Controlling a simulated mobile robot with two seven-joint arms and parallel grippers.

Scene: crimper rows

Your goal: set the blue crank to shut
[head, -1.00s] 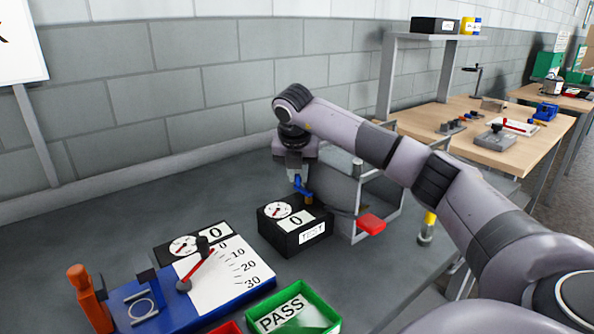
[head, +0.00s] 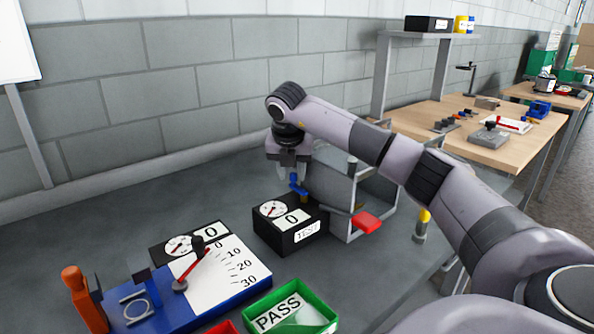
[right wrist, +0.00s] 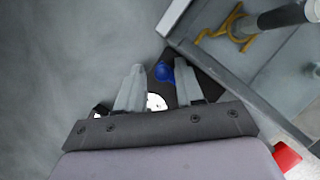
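The blue crank (head: 298,186) sits on a short brass stem at the back right of the black TEST box (head: 285,236), which has a dial and a 0 display. My right gripper (head: 291,178) points down just above and behind the crank. In the right wrist view its two fingers (right wrist: 159,76) are apart, and the blue crank (right wrist: 164,72) shows between their tips, nearer the right finger. I see no clear contact. The crank's lower part is partly hidden by the box and frame. My left gripper is out of view.
A grey metal frame (head: 352,226) with a red pad (head: 366,222) stands close right of the box. To the left are a blue fixture (head: 215,304) with a scale and red lever, and an orange handle (head: 75,284). A green PASS tray (head: 328,318) lies in front.

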